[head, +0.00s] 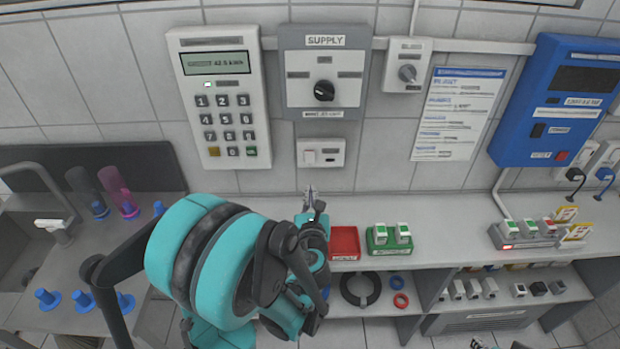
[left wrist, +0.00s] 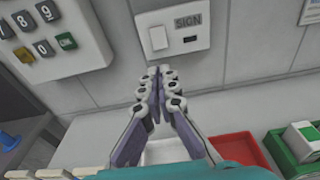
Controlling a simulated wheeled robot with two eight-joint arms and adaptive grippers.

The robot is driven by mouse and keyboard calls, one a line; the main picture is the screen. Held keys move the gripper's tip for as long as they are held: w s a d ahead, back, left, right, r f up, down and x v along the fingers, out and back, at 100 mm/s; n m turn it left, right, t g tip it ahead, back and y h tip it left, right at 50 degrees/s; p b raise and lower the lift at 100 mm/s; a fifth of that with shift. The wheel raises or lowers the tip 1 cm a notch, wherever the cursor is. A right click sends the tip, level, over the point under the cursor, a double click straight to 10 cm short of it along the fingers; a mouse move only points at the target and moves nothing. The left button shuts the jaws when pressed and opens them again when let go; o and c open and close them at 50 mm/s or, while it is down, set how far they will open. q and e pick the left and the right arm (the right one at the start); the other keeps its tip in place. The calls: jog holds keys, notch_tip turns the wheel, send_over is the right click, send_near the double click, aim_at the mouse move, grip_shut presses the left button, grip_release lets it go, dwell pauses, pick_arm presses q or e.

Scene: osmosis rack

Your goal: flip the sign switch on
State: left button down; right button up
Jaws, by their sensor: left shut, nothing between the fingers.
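The sign switch (head: 320,153) is a small white wall plate under the supply panel. In the left wrist view, the plate (left wrist: 190,42) reads SIGN and has a white rocker (left wrist: 158,38) at its left and a small dark window at its right. I cannot tell the rocker's position. My left gripper (head: 311,190) is shut and empty. Its fingertips (left wrist: 157,71) point at the wall just below the plate, apart from the rocker as far as I can see. A small grey shape at the head view's bottom edge may be my right gripper; too little shows to tell.
A keypad panel (head: 222,100) is left of the switch, and the supply panel (head: 323,70) with a black knob is above it. A red tray (head: 345,243) and a green tray (head: 390,240) stand on the counter right of my left gripper. Wall around the switch is clear.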

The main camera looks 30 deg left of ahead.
aim_at(310, 162)
pick_arm(q)
jog(key=b+x, duration=0.2)
jog(key=x, duration=1.1)
jog(key=shift+w, duration=0.25)
pick_arm(e)
notch_tip(310, 162, down, 3)
jog(key=shift+r, duration=0.2)
